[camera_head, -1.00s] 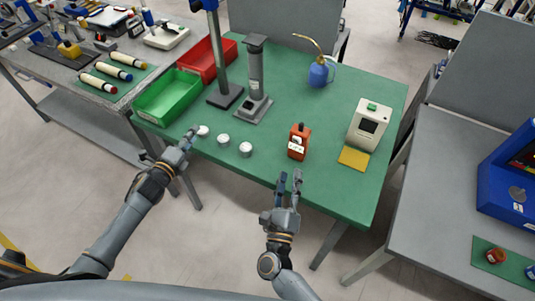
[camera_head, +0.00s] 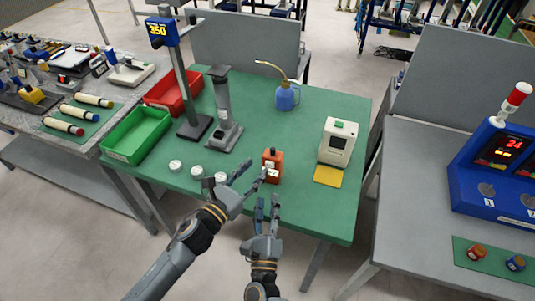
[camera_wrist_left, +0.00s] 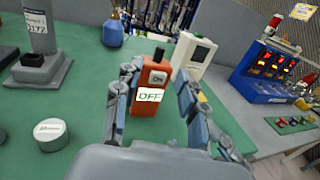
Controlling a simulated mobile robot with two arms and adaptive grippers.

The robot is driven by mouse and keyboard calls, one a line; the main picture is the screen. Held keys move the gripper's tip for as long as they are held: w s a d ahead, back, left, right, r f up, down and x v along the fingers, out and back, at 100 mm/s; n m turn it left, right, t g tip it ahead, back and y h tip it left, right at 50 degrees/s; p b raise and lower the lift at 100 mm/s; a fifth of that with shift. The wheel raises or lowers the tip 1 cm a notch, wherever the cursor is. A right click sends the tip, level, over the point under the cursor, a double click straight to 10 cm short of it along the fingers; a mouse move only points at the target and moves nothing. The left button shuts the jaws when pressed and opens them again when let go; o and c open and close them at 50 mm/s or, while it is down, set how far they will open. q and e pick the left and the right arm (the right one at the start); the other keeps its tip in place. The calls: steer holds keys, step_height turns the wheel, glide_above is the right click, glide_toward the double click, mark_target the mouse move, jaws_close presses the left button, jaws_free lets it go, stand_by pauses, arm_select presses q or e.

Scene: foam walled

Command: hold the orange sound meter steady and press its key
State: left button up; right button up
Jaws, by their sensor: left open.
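The orange sound meter (camera_head: 272,160) stands upright on the green table, right of the white round pieces. My right gripper (camera_head: 267,202) is open and empty at the table's front edge, nearer than the meter.
Several white round pieces (camera_head: 197,171) lie left of the meter. A white device (camera_head: 337,142) with a yellow pad (camera_head: 327,176) stands to the right. A grey stand (camera_head: 223,115), a blue oil can (camera_head: 285,98) and green (camera_head: 137,135) and red (camera_head: 174,92) bins are farther back.

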mark_target(271, 152)
arm_select(q)
steer(key=x, duration=0.9)
steer(key=shift+w+d, duration=0.15)
steer(key=shift+w, duration=0.1)
jaws_close()
arm_select(e)
jaws_close()
stand_by(2.1)
